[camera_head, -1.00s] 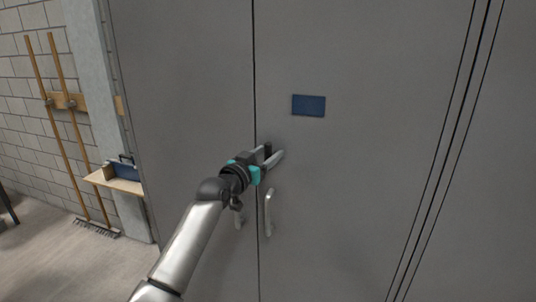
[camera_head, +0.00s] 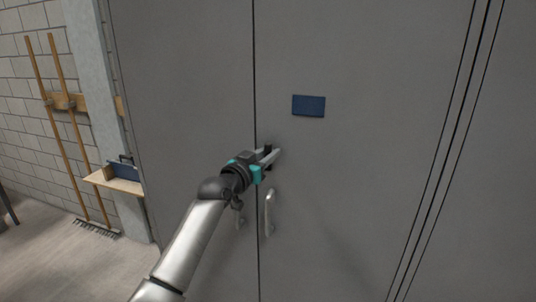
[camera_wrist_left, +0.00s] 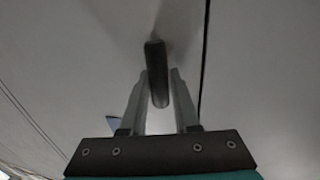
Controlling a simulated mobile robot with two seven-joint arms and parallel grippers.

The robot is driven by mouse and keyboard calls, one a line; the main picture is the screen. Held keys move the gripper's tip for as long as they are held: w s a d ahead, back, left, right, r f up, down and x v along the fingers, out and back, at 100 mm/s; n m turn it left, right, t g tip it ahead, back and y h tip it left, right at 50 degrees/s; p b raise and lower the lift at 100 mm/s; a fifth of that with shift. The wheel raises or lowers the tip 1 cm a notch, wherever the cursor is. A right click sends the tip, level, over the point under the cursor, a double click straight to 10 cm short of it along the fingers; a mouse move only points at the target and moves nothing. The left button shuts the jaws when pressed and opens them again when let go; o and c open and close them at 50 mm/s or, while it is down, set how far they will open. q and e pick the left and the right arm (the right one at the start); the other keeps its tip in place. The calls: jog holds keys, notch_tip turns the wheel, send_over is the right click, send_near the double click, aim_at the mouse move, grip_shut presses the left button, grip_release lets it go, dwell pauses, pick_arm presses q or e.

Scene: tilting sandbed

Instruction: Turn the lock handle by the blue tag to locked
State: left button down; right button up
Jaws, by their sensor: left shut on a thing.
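The blue tag (camera_head: 308,106) is a flat plate on the right grey door. Below it and to its left, near the door seam, is the dark lock handle (camera_head: 268,148), a short bar that looks roughly upright and is partly hidden by my fingers. My left gripper (camera_head: 272,156) is at the handle, shut on it. In the left wrist view the dark handle (camera_wrist_left: 157,72) stands between the two fingers of my left gripper (camera_wrist_left: 159,88). My right gripper is not in view.
A pale curved pull handle (camera_head: 269,212) sits on the right door just below my gripper, and another (camera_head: 240,215) is partly seen on the left door. A small wooden shelf (camera_head: 115,181) and a rake (camera_head: 97,230) stand at the left.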

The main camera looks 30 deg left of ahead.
pick_arm(q)
jog(key=shift+n, duration=0.4)
jog(key=n, duration=0.3)
jog(key=shift+a+f+n+t, duration=0.15)
jog(key=shift+n+t, duration=0.25)
jog(key=n+y, duration=0.1)
jog(key=n, duration=0.4)
jog(key=shift+a+t, duration=0.1)
jog(key=shift+t, duration=0.3)
jog(key=n, duration=0.2)
jog(key=n+y+p, duration=0.1)
jog(key=n, duration=0.2)
jog(key=shift+a+f+y, duration=0.1)
jog(key=shift+f+y, duration=0.1)
jog(key=shift+y, duration=0.1)
jog(key=shift+s+f+n+y+p, duration=0.1)
jog(key=shift+n+y+p, duration=0.2)
jog(key=shift+n, duration=1.1)
jog(key=shift+f+n+y+p, duration=0.15)
jog(key=shift+n+y, duration=0.25)
jog(key=shift+n, duration=1)
jog(key=shift+r, duration=0.1)
jog(key=c, duration=0.7)
grip_release()
